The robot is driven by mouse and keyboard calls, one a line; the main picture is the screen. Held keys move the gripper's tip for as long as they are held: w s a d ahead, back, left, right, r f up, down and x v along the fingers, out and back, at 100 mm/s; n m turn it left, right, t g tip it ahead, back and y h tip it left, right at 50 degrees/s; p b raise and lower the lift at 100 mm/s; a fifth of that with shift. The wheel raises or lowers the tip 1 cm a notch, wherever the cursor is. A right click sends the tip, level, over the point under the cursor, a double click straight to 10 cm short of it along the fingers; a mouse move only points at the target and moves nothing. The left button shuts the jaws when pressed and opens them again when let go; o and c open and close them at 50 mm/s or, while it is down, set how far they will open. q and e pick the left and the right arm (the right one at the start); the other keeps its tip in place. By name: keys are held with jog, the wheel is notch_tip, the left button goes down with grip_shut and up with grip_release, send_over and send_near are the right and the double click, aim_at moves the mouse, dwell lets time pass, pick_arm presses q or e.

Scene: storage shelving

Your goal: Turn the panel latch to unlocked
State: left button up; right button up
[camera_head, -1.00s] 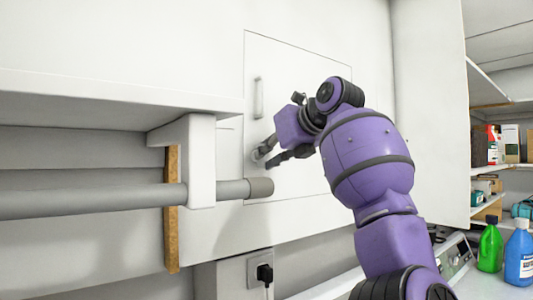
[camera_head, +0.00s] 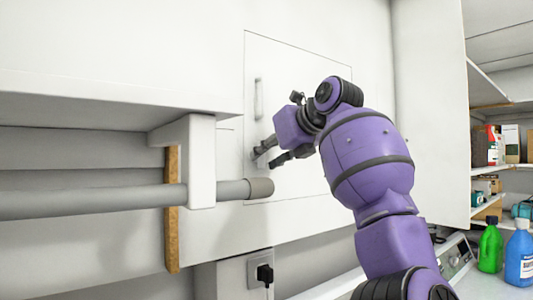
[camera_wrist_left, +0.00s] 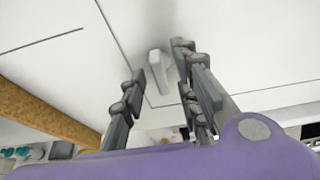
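A flat white panel door (camera_head: 300,80) is set in the white wall, with an upright handle (camera_head: 258,97) near its left edge. My left gripper (camera_head: 264,158) is at the panel's lower left, below that handle. In the left wrist view, a small pale block (camera_wrist_left: 158,66), which looks like the latch, stands on the panel surface. The open fingers of my left gripper (camera_wrist_left: 161,68) are on either side of it, with a gap visible on the left. In the head view the fingers hide most of the latch, so its angle is unclear. My right gripper is out of view.
A grey rail (camera_head: 90,200) with a capped end (camera_head: 260,188) runs just below and left of my gripper. A white shelf (camera_head: 110,105) juts out at left. At right are a green bottle (camera_head: 490,248), a blue bottle (camera_head: 519,255) and stocked shelves.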

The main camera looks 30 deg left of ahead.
pick_arm(q)
jog(key=v, duration=1.2)
dwell(0.3)
